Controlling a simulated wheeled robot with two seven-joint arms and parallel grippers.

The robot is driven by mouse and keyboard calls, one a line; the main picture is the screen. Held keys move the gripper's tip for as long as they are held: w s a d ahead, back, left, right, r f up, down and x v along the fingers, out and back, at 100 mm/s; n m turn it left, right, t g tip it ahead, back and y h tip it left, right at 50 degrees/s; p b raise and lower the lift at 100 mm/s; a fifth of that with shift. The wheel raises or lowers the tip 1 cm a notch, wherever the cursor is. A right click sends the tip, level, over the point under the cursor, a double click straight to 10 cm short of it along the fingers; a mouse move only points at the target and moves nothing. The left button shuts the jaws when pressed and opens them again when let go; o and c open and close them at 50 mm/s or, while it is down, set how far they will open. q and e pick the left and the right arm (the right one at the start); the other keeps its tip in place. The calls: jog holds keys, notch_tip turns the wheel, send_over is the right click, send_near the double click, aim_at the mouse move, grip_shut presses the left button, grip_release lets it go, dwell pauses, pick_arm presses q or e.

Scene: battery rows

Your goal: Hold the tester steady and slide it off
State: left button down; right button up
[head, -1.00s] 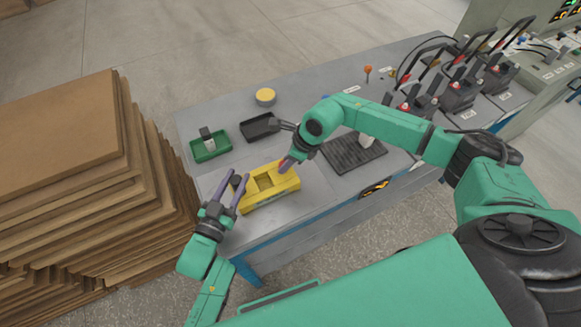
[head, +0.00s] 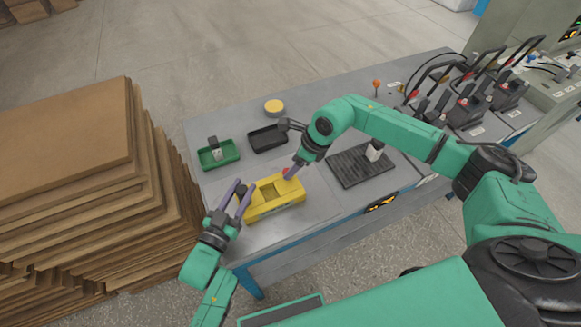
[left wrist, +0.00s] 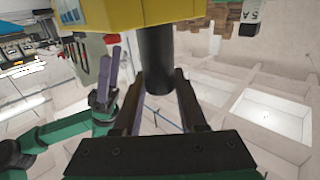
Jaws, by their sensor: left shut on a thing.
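The yellow tester (head: 275,205), a box with a recess in its top, sits near the front left of the bench. My left gripper (head: 243,187) is at its left end, shut on its black handle. In the left wrist view the black handle (left wrist: 157,60) runs between the fingers from the yellow tester body (left wrist: 150,12). My right gripper (head: 292,172) is at the tester's right end, with a small red part (head: 287,173) by its fingertips. It also shows in the left wrist view (left wrist: 110,72). Its jaw gap is unclear, and I cannot tell whether it touches the tester.
On the grey bench (head: 325,215) stand a green tray (head: 207,161) with a small item, a black tray (head: 262,141), a yellow disc (head: 274,106) and a black ribbed mat (head: 350,170) bearing a small upright item (head: 375,151). Stacked cardboard (head: 70,135) stands left.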

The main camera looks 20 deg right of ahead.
jog(key=v, duration=0.9)
jog(key=shift+r, duration=0.15)
pick_arm(q)
jog(key=shift+c, duration=1.9)
grip_release()
jog(key=v, duration=1.2)
